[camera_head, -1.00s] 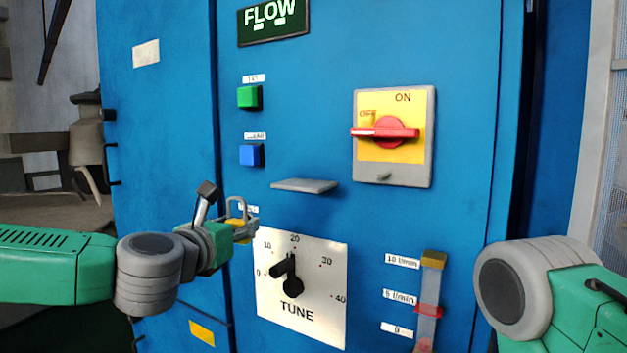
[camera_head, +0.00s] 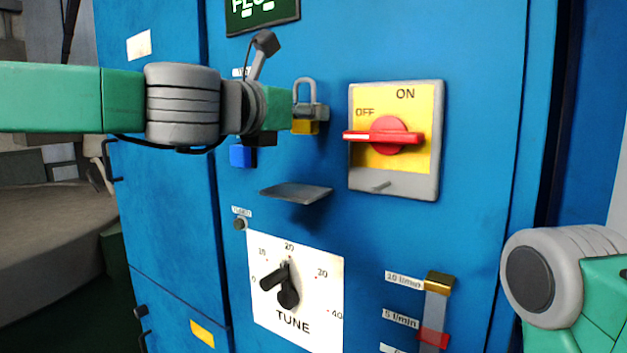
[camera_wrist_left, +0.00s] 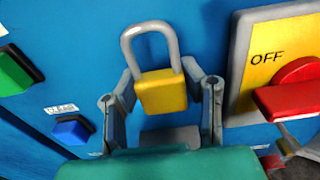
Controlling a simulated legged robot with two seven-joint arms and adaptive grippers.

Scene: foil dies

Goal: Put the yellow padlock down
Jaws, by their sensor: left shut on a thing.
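The yellow padlock (camera_head: 304,127) has a grey shackle pointing up. My left gripper (camera_head: 307,113) is shut on it and holds it upright in front of the blue panel, above the small grey shelf (camera_head: 296,193). In the left wrist view the padlock (camera_wrist_left: 162,92) sits between the two fingers of my left gripper (camera_wrist_left: 163,95), its shackle beyond the tips. The grey shelf (camera_wrist_left: 170,137) shows below it there. My right arm is at the lower right of the head view, but its gripper is out of frame.
The red switch handle (camera_head: 385,136) on its yellow plate (camera_head: 426,103) is close to the right of the padlock. A blue button (camera_head: 240,155) is to the left. The TUNE dial (camera_head: 287,290) is below the shelf. The shelf top looks empty.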

